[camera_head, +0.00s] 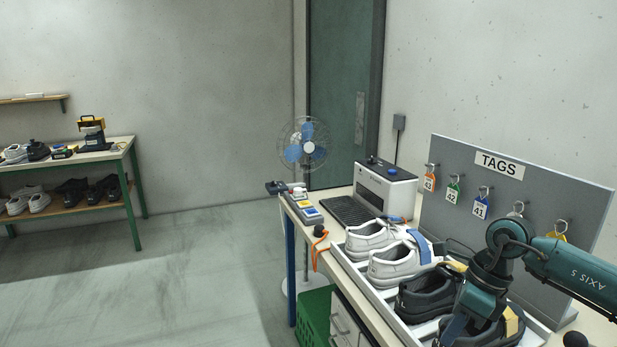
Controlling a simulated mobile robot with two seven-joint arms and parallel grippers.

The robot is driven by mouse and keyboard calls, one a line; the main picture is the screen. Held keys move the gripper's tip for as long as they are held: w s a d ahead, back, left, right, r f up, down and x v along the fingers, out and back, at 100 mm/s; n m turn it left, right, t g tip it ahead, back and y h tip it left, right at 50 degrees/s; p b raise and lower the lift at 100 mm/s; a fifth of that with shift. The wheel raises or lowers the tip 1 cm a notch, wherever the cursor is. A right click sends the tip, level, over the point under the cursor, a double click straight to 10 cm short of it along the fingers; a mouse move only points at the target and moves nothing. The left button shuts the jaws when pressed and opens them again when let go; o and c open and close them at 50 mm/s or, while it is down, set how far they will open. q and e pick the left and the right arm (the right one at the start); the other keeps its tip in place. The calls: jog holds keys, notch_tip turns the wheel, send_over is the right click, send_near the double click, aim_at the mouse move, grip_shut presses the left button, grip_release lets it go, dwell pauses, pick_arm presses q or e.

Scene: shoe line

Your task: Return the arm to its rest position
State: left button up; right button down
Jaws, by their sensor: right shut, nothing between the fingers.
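My right arm (575,268), teal and dark, comes in from the right edge. Its wrist bends down over the near end of the shoe tray (350,268). My right gripper (452,328) is low in front of the dark shoes, shut and empty; its fingertips are hard to make out. Two white shoes (392,262) lie in the tray, with a blue strap-like piece by them. A black shoe (425,293) and another dark shoe (510,325) lie nearer, partly hidden by my arm. My left gripper is not in view.
A grey board marked TAGS (450,160) with several hanging tags stands behind the tray, close to my arm. A white machine (387,190) and a fan (306,150) are farther back. A green crate (314,318) is under the bench. A shoe table (100,158) stands far left; the floor between is clear.

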jog(key=s+a+m+t+y, duration=0.25)
jog(key=a+m+y, duration=0.4)
jog(key=a, duration=0.65)
jog(key=s+a+m+t+y, duration=0.25)
jog(key=a+m+y, duration=0.45)
jog(key=a, duration=0.5)
jog(key=d+f+m+t+h, duration=0.3)
jog(key=f+m+t+h, duration=0.25)
jog(key=m, duration=0.45)
jog(key=d+f+m+t+h, duration=0.4)
jog(key=f+m+t, duration=0.15)
jog(key=m, duration=0.55)
jog(key=s+d+f+m+g+h, duration=0.2)
jog(key=s+f+m+g, duration=0.1)
jog(key=s+f, duration=0.3)
jog(key=s+d+f+m+g+h, duration=0.2)
jog(key=s+f+m+h, duration=0.1)
jog(key=s+f+m, duration=0.3)
jog(key=shift+d+f+g, duration=0.35)
jog(key=shift+f+g, duration=0.05)
jog(key=shift+f, duration=0.35)
